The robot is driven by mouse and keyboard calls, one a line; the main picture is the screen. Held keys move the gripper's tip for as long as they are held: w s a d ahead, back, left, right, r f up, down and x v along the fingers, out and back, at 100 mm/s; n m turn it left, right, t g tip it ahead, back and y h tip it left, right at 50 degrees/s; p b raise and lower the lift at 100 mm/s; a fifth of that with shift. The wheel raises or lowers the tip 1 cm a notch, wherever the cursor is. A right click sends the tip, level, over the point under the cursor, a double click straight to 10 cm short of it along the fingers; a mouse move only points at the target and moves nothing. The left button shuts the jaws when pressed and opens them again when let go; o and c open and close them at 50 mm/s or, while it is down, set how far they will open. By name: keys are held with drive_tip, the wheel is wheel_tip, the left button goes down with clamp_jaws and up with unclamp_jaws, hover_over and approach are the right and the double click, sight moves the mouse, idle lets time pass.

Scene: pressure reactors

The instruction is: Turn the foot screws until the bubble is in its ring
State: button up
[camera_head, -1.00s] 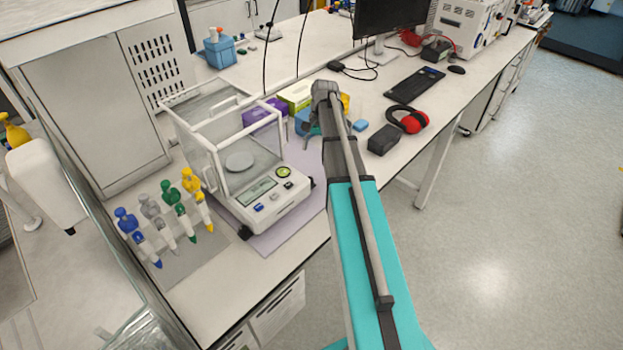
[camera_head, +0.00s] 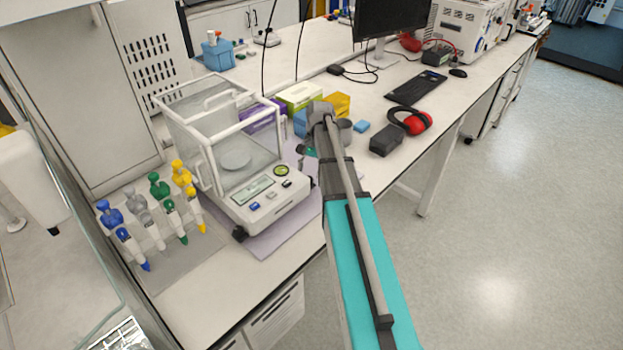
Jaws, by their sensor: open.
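A white analytical balance (camera_head: 270,207) with a clear glass draft shield stands on a purple mat (camera_head: 262,246) at the front of the bench. Its round green bubble level (camera_head: 281,170) is on the front panel, right of the display (camera_head: 253,190). The bubble is too small to place against its ring. A black foot screw (camera_head: 239,233) shows at the balance's front left corner. Another dark foot is near its right corner, beside my arm. My gripper (camera_head: 306,150) hangs just right of the balance, small and partly hidden by my wrist. It is open and appears empty.
Several coloured pipettes (camera_head: 150,213) stand in a rack left of the balance. Behind my wrist are yellow-green (camera_head: 299,95) and other coloured boxes. Right of my arm are a black box (camera_head: 386,140) and red ear muffs (camera_head: 411,122). The bench strip before the balance is clear.

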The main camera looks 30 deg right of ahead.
drive_tip(key=shift+s+a+f+b, duration=0.2)
drive_tip(key=shift+f+b, duration=0.2)
drive_tip(key=shift+f, duration=0.25)
clamp_jaws()
drive_tip(key=shift+w+d, duration=0.15)
drive_tip(key=shift+d, duration=0.05)
drive_tip(key=shift+a, duration=0.1)
